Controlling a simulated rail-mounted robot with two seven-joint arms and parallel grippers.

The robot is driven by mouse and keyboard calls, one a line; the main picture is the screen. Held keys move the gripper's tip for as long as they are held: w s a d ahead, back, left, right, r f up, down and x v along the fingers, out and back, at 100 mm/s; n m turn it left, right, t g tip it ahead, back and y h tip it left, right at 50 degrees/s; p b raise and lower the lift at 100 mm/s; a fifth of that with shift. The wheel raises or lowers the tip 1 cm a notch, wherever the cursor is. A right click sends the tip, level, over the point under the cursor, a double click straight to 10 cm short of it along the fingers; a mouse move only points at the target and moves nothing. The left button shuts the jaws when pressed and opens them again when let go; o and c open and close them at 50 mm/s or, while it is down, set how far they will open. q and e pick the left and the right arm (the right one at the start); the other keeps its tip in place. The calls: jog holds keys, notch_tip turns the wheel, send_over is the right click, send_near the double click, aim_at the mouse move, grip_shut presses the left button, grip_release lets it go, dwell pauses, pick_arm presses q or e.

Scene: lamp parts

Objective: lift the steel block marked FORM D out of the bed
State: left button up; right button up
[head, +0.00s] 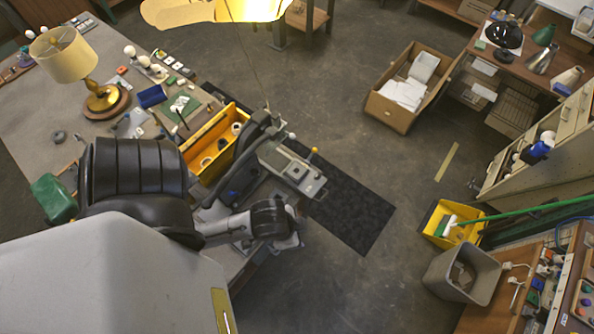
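A grey metal machine bed (272,156) stands at the bench's right end, beside a yellow bin. A small block-like steel part with a dark square top (296,171) sits at the bed's outer end. I cannot read any FORM D marking, so I cannot tell whether this is the named block. My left arm comes in from the left, over the bench. Its black wrist is just below the bed in the picture, apart from that steel part. My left gripper (286,242) is mostly hidden by the wrist, and its fingers cannot be made out. My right gripper is not in view.
The bench (40,110) holds a lamp (68,58), small parts and the yellow bin (212,152). A black mat (352,212) lies on the floor. A cardboard box (407,88), yellow bucket (450,222) and grey waste bin (462,276) stand right.

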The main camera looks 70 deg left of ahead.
pick_arm(q)
jog(key=o, duration=0.7)
dwell(0.3)
